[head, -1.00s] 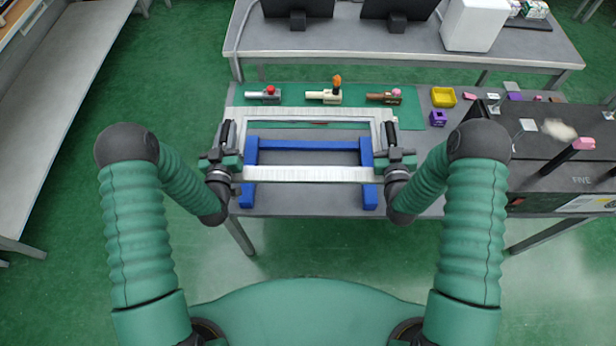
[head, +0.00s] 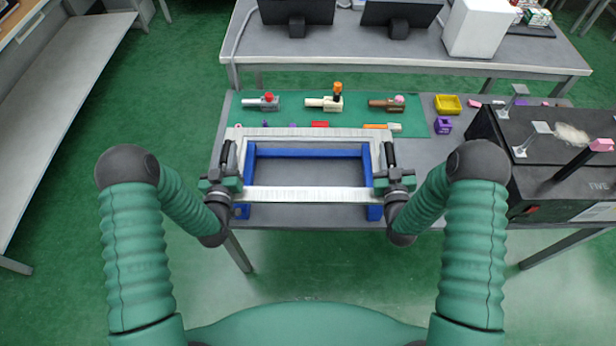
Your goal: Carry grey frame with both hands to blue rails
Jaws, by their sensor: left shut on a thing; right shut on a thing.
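The grey frame (head: 308,194) is a light rectangular frame held level in front of me. My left gripper (head: 228,170) is shut on its left side and my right gripper (head: 390,166) is shut on its right side. The blue rails (head: 308,153) form a U shape on the table, with a back bar and two side rails. The frame is over the rails, its side bars near the side rails and its front bar across them. The back bar shows through the frame's opening. I cannot tell whether the frame touches the rails.
A green mat (head: 362,103) behind the frame holds several lever fixtures and small coloured parts. A yellow bin (head: 447,104) and a purple block (head: 443,125) stand to its right. A black machine (head: 548,165) fills the table's right end. The grey table (head: 300,216) is bare in front.

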